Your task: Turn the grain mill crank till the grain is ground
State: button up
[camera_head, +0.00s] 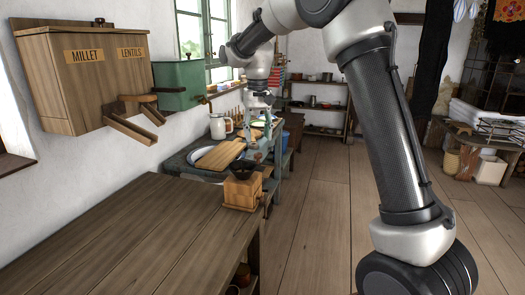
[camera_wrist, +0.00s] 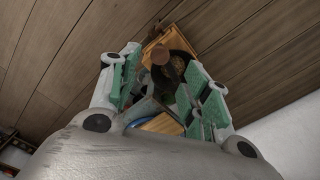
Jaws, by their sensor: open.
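The grain mill (camera_head: 241,192) is a light wooden box with a dark bowl-shaped hopper (camera_head: 243,169) on top. It stands at the right end of the near wooden table. In the wrist view the wooden box (camera_wrist: 154,47) lies beyond the fingers, and a round brown crank knob (camera_wrist: 160,56) shows between and past the fingertips. My gripper (camera_head: 257,150) is above and just behind the mill in the head view. In the wrist view my gripper (camera_wrist: 162,72) is open, with green pads either side of the knob's line. Contact with the knob cannot be told. The grain's state is unclear.
The wooden table (camera_head: 130,235) is bare in front. A millet and lentils dispenser (camera_head: 90,85) and a green box (camera_head: 180,85) hang on the left wall. Behind the mill are a cutting board (camera_head: 220,155) and a white jar (camera_head: 217,126).

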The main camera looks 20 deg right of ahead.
notch_tip(320, 180, down, 7)
jog(key=shift+r, duration=0.1)
jog(key=shift+c, duration=0.2)
grip_shut()
